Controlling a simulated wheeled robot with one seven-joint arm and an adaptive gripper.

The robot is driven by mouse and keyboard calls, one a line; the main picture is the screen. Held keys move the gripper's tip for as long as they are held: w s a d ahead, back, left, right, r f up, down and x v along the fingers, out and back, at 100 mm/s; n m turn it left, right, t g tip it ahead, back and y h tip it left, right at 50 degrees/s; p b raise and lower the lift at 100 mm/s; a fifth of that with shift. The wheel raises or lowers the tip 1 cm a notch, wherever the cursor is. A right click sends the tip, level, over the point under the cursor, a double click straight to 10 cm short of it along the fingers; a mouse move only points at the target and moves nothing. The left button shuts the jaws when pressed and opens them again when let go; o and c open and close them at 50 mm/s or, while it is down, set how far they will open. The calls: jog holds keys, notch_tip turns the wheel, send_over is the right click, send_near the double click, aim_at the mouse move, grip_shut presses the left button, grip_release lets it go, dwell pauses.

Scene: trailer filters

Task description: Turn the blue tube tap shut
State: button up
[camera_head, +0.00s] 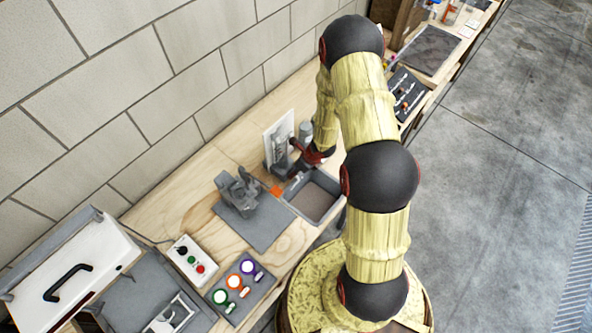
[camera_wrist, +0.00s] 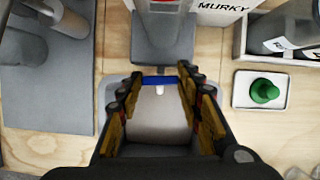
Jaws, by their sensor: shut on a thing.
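The blue tube tap (camera_wrist: 152,81) shows in the wrist view as a short blue bar lying crosswise between my fingertips. A small white piece (camera_wrist: 159,90) sits just below its middle. My gripper (camera_wrist: 160,92) is closed on the two ends of the blue bar, one finger on each side. In the head view my gripper (camera_head: 311,158) is low at the grey stand by the white card, and the tap is hidden there. A grey stand (camera_wrist: 162,45) rises just beyond the tap in the wrist view.
A grey tray with a brownish floor (camera_head: 316,196) lies below my gripper. A grey device (camera_head: 237,189) stands on a grey mat to the left. A green knob (camera_wrist: 264,91) on a white plate and an open box (camera_wrist: 240,40) are close on the right in the wrist view.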

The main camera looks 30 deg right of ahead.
jog(key=shift+w+f+m+b, duration=0.15)
jog(key=shift+m+b, duration=0.25)
jog(key=shift+b, duration=0.45)
jog(key=shift+m+b, duration=0.3)
jog(key=shift+b, duration=0.05)
jog(key=shift+r, duration=0.2)
jog(key=o, duration=1)
jog(key=shift+o, duration=0.8)
jog(key=v, duration=1.2)
jog(key=shift+s+a, duration=0.2)
jog(key=shift+s, duration=0.15)
jog(key=shift+f, duration=0.1)
